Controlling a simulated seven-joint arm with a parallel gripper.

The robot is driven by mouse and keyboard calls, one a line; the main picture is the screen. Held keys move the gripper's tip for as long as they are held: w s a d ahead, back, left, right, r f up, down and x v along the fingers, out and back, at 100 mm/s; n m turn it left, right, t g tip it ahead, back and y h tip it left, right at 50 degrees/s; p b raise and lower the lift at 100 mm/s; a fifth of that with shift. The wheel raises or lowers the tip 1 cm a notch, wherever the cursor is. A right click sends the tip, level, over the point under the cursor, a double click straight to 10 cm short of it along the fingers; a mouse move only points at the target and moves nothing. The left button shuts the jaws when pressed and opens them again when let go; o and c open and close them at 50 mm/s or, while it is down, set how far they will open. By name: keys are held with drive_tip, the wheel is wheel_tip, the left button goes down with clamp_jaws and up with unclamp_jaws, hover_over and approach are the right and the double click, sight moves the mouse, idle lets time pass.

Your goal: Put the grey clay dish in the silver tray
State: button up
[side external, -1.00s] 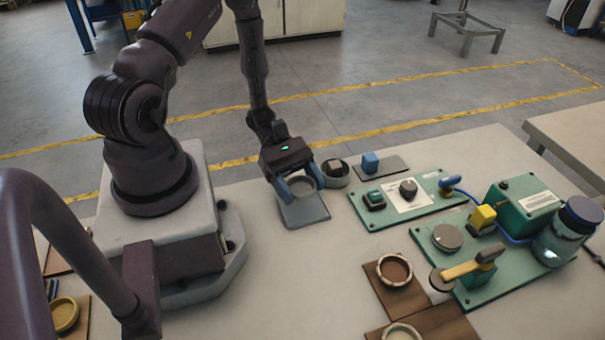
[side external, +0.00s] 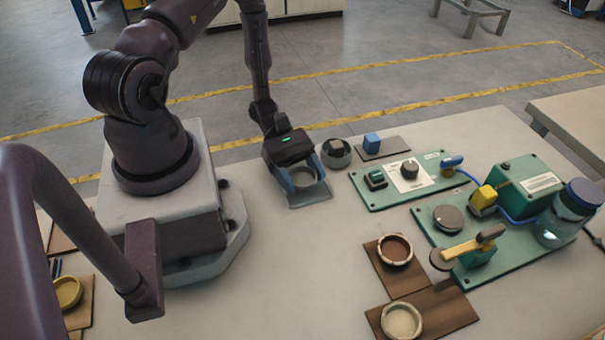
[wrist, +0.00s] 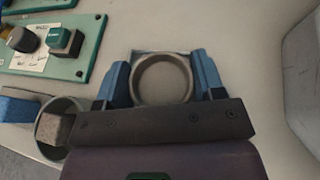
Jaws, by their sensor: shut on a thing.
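The grey clay dish (side external: 303,178) is a round, shallow ring-walled bowl. My gripper (side external: 304,180) is shut on it, with a blue finger on each side. In the wrist view the dish (wrist: 162,80) sits upright between both fingers. A flat grey-silver square, seemingly the silver tray (side external: 312,198), lies under the dish. Its near edge shows below the dish in the side view, and a thin pale rim (wrist: 146,54) shows past the dish in the wrist view. The dish covers most of it. I cannot tell whether the dish touches it.
A grey round container (side external: 336,154) stands close beside my gripper. A blue block (side external: 372,139) sits on a grey board behind it. Green panels with knobs (side external: 408,180) and a jar (side external: 562,222) are at right. Brown-board dishes (side external: 396,251) stand nearer. The table in front of the tray is clear.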

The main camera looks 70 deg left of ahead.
drive_tip(key=shift+f, duration=0.45)
